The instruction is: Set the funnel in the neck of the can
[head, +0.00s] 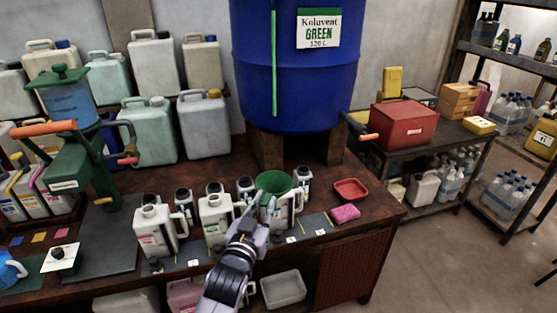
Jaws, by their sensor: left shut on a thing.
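The green funnel (273,181) is upright, wide mouth up, over the top of the rightmost white can (284,215) on the workbench. My left gripper (264,203) is shut on the funnel at its near side. The funnel and gripper hide the can's neck, so I cannot tell whether the spout is inside it or above it. Two similar white cans, one in the middle (214,222) and one at the left (153,232), stand in the same row. My right gripper is not in view.
Several small dark-capped bottles stand behind and between the cans. A red tray (351,189) and a pink sponge (345,213) lie right of the funnel. A blue vat (295,85) stands behind. A green hand-operated device (75,170) is at the left.

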